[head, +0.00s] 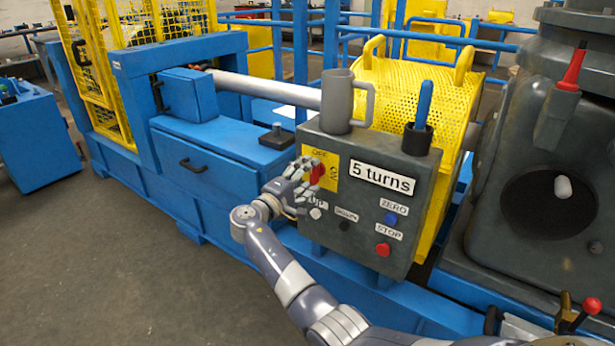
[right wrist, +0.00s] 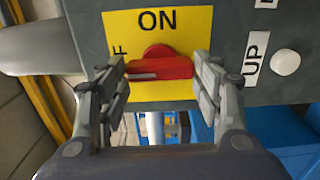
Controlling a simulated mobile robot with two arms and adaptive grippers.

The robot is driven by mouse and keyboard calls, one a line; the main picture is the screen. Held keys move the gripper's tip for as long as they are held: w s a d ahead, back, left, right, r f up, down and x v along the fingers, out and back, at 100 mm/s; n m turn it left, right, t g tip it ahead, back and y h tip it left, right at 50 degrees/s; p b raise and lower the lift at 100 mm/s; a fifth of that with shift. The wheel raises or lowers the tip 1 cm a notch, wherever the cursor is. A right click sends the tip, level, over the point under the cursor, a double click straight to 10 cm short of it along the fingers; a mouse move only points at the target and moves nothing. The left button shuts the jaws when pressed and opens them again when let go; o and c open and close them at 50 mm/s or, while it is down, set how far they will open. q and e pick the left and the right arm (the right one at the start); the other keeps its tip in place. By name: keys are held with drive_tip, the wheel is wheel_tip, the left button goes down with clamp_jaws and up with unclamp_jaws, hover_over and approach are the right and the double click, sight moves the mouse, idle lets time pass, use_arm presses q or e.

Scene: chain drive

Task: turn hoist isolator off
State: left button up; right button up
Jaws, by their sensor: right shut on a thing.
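The hoist isolator is a red rotary handle (head: 318,173) on a yellow plate (head: 328,158) at the upper left of the grey control box. The plate reads OFF at its top and ON, turned sideways, at its right. In the head view the handle stands about upright, in line with OFF. In the right wrist view the red handle (right wrist: 165,69) lies level, its pale line toward the partly hidden OFF label. My right gripper (head: 308,178) has a finger at each end of the handle and is shut on it. My left gripper is out of view.
The grey control box (head: 345,228) carries a "5 turns" label, UP, DOWN, ZERO and STOP buttons. A grey mug (head: 345,103) and a cup with a blue handle (head: 420,120) stand on top. Blue machine housing (head: 215,163) lies left; open floor is in front.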

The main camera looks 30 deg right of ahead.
drive_tip(key=o, duration=1)
drive_tip(key=shift+r, duration=0.15)
drive_tip(key=shift+o, duration=0.3)
drive_tip(key=v, duration=1.2)
